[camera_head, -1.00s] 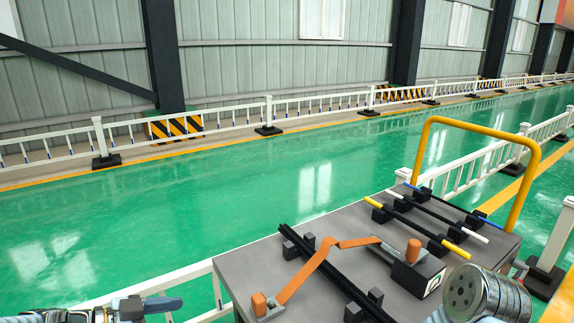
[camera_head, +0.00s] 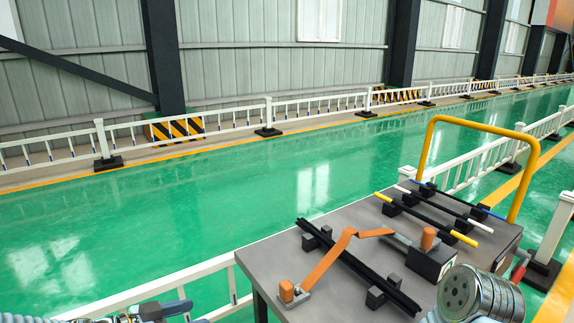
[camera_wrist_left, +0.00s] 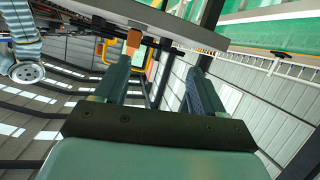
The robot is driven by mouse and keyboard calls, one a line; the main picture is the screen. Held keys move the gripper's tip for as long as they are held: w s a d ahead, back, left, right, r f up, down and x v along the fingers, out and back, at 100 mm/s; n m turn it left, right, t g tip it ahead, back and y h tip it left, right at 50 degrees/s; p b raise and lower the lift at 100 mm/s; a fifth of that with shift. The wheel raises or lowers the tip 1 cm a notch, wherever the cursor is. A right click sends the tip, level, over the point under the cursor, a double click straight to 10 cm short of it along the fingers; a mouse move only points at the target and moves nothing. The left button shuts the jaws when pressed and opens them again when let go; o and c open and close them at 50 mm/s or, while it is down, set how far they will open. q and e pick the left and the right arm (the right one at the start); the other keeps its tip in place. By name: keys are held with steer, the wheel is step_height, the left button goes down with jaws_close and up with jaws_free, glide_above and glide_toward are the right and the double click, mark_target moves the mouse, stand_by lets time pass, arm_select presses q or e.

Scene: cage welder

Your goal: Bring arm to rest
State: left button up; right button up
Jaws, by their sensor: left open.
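My left gripper (camera_head: 166,309) is at the bottom left corner of the head view, mostly cut off by the lower edge. In the left wrist view its two fingers (camera_wrist_left: 160,78) stand apart with nothing held between them. It is to the left of the grey work table (camera_head: 268,262) and clear of the things on it. A silver jointed part of my right arm (camera_head: 480,294) shows at the bottom right, in front of the table. My right gripper cannot be made out.
The table carries an orange clamp-like part (camera_head: 328,262), black rails (camera_head: 358,268) and thin rods (camera_head: 436,217) with yellow and white ends. A yellow hoop handle (camera_head: 430,150) rises at its far right. White railings (camera_head: 140,297) run close by. The green floor (camera_head: 200,210) beyond is open.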

arm_select(q)
steer(key=w+d+f+n+g+y, duration=0.1)
steer(key=d+f+n+y, duration=0.15)
steer(key=f, duration=0.65)
steer(key=w+d+f+n+y, duration=0.15)
steer(key=f+n, duration=0.25)
steer(key=f, duration=0.5)
steer(key=s+d+f+n+g+y, duration=0.1)
steer(key=s+d+f+n+g, duration=0.1)
steer(key=s+f, duration=0.5)
steer(key=s+d+f+n+g+y, duration=0.1)
steer(key=s+d+f+g, duration=0.3)
steer(key=s+f, duration=0.4)
steer(key=shift+s+f+n+g+y, duration=0.15)
steer(key=shift+s+n+g+y, duration=0.2)
steer(key=shift+s+g, duration=0.5)
